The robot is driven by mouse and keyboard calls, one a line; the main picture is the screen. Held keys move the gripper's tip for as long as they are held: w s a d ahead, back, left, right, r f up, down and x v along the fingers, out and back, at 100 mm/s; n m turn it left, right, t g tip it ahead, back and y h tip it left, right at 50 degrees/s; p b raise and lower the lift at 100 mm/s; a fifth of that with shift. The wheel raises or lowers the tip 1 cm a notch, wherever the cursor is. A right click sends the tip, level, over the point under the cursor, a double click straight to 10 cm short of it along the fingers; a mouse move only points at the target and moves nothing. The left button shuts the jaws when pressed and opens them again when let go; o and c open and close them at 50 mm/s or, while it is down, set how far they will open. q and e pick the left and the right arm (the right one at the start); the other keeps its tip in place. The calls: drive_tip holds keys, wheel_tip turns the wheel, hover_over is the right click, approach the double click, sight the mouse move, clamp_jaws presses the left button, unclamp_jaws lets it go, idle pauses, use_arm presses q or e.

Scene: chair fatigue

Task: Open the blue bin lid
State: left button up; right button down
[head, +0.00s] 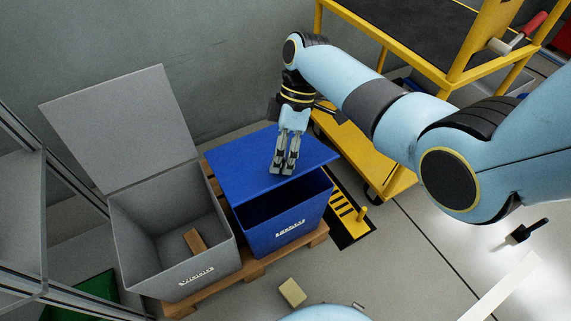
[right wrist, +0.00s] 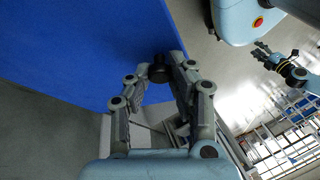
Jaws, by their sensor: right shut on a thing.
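The blue bin (head: 285,225) stands on a pallet, and its dark inside shows below the lid's front edge. Its flat blue lid (head: 240,160) is partly raised, tilted up from the back. My right gripper (head: 284,172) is shut on the lid near the middle of its front edge. In the right wrist view the lid (right wrist: 80,50) fills the upper left, and the fingertips (right wrist: 158,75) meet at its edge by a dark round part. My left gripper (right wrist: 268,55) shows small in the right wrist view, away from the bin; its opening is unclear.
A grey bin (head: 170,250) with its lid (head: 125,125) open stands to the left, a brown block (head: 195,241) inside. A yellow cart (head: 375,160) is close on the right. A tan block (head: 292,292) lies on the floor in front. The wall is behind.

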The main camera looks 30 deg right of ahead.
drive_tip(key=w+r, duration=0.1)
drive_tip(key=w+r+g, duration=0.1)
drive_tip(key=shift+r+g, duration=0.3)
drive_tip(key=shift+r, duration=0.05)
drive_tip(key=shift+w+r+g+b, duration=0.4)
drive_tip(key=shift+w+r+g, duration=0.1)
drive_tip(key=shift+w+r, duration=0.25)
drive_tip(key=shift+r, duration=0.1)
use_arm(q)
drive_tip(key=shift+w+f, duration=0.15)
drive_tip(key=shift+w, duration=0.1)
use_arm(e)
drive_tip(key=c, duration=1.1)
unclamp_jaws()
drive_tip(key=shift+c, duration=0.2)
drive_tip(key=v, duration=0.7)
drive_tip(key=shift+r, duration=0.2)
drive_tip(key=shift+w, duration=0.15)
